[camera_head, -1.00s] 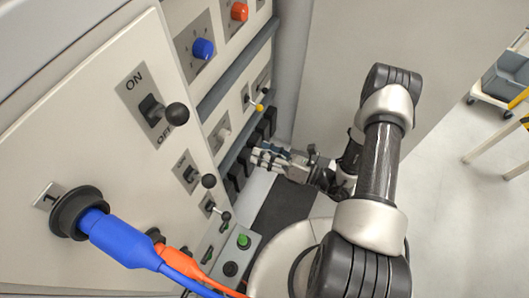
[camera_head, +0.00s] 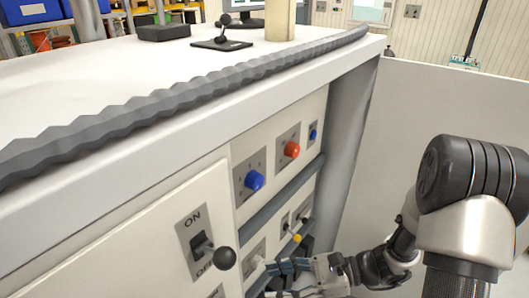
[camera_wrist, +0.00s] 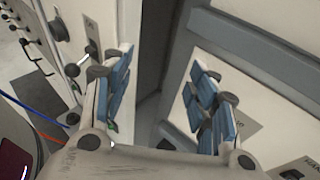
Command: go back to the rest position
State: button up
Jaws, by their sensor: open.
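My gripper (camera_head: 285,278) is low in the head view, in front of the lower part of the cabinet panel (camera_head: 160,225), partly cut off by the bottom edge. In the wrist view my gripper (camera_wrist: 165,100) shows two blue-padded fingers spread wide apart with nothing between them. Past the gap is a dark vertical corner between grey-white cabinet faces. My arm comes in from the right of the head view.
The panel carries an ON/OFF lever switch (camera_head: 207,250), a blue knob (camera_head: 254,181), a red knob (camera_head: 291,149) and a small yellow-tipped lever (camera_head: 295,237). A black joystick (camera_head: 222,35) stands on the white top. A pale side wall (camera_head: 430,105) stands at right.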

jog(key=s+d+r+n+g+h, duration=0.2)
jog(key=s+r+n+h, duration=0.55)
jog(key=s+n, duration=0.2)
jog(key=s+d+r+n+t+h, duration=0.2)
jog(key=d+r+n+t+h, duration=0.4)
jog(key=d+r+n+h, duration=0.1)
jog(key=shift+s+d+r+n+t+h, duration=0.4)
jog(key=shift+d+n, duration=0.45)
jog(key=shift+n, duration=0.3)
